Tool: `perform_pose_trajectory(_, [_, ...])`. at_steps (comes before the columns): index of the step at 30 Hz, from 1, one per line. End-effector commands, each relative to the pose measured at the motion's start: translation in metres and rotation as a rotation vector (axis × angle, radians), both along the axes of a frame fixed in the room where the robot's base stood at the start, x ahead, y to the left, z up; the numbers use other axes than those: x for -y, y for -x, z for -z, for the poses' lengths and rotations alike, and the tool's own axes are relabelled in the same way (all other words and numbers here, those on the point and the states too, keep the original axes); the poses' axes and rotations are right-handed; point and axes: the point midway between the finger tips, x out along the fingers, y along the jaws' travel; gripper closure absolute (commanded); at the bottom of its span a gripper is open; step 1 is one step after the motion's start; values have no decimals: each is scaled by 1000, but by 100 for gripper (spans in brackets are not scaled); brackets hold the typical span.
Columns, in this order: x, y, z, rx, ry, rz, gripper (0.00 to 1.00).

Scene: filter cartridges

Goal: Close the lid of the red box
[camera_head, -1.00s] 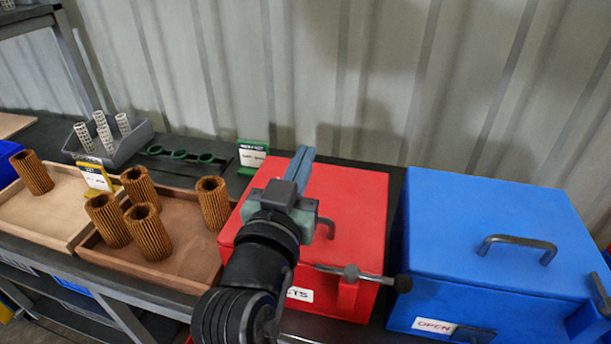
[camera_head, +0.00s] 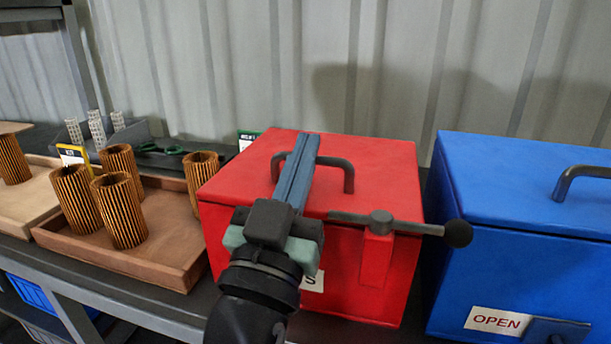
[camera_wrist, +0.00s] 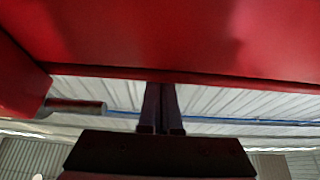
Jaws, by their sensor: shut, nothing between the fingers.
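The red box (camera_head: 340,268) stands on the bench, with its red lid (camera_head: 385,170) lying down over it and no clear gap at the seam in the head view. A dark arched handle (camera_head: 348,174) is on the lid. A metal latch bar with a black knob (camera_head: 458,233) crosses a red bracket at the box's front. My gripper (camera_head: 309,140) is shut and empty, seen over the lid and across the handle. Whether it touches them I cannot tell. In the wrist view, my shut fingers (camera_wrist: 161,90) point at the edge of a red surface (camera_wrist: 160,40).
A blue box (camera_head: 490,265) with a handle and an OPEN label stands close on the right. A wooden tray (camera_head: 165,265) with several brown pleated cartridges (camera_head: 122,210) is on the left. A corrugated wall (camera_head: 400,60) closes off the back.

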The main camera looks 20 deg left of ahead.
Motion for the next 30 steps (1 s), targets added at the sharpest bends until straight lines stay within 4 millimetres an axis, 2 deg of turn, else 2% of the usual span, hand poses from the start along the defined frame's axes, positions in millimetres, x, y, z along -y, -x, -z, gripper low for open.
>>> perform_pose_trajectory(1, [0,0,8,11,0,0,100])
perform_pose_trajectory(10, [0,2,11,45,0,1,100])
perform_pose_trajectory(26, [0,1,12,43,1,1,100])
perform_pose_trajectory(30, [1,-1,3,44,0,2,100])
